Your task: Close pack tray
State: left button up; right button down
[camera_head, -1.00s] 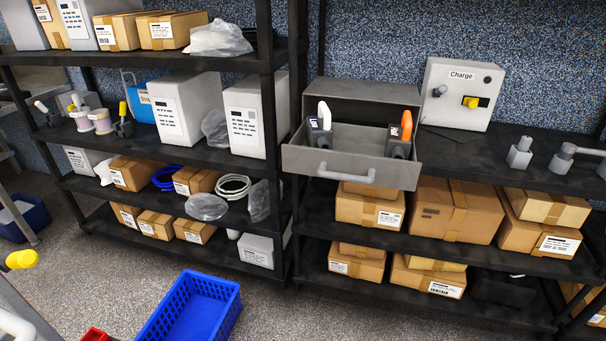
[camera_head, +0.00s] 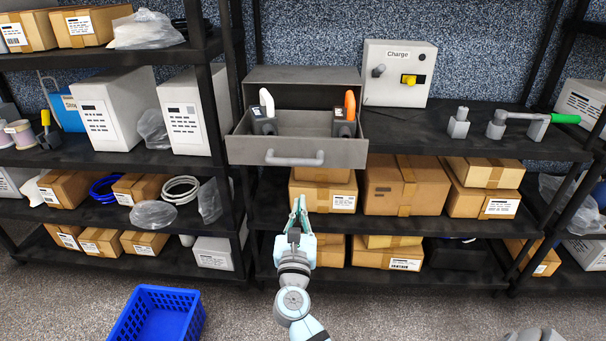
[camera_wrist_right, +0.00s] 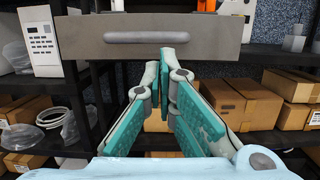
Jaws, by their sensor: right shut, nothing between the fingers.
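The pack tray (camera_head: 297,151) is a grey drawer pulled out of its grey housing (camera_head: 303,86) on the shelf. It has a grey bar handle (camera_head: 294,158) on its front. Inside stand a grey tool with a white handle (camera_head: 265,112) and one with an orange handle (camera_head: 347,113). My right gripper (camera_head: 299,205) is shut and empty, in front of and below the tray, apart from the handle. In the right wrist view the handle (camera_wrist_right: 147,38) lies ahead, above the teal fingers (camera_wrist_right: 167,62). My left gripper is not in view.
Cardboard boxes (camera_head: 404,184) fill the shelf below the tray, close behind my right gripper. A grey Charge box (camera_head: 397,73) stands right of the housing. White units (camera_head: 190,113) stand to the left. A blue crate (camera_head: 155,314) is on the floor.

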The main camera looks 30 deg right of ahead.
aim_at(304, 165)
jog(key=b+x, duration=0.1)
jog(key=x, duration=1)
jog(key=shift+w+d+f, duration=0.1)
jog(key=shift+w+d, duration=0.15)
jog(key=shift+w, duration=0.1)
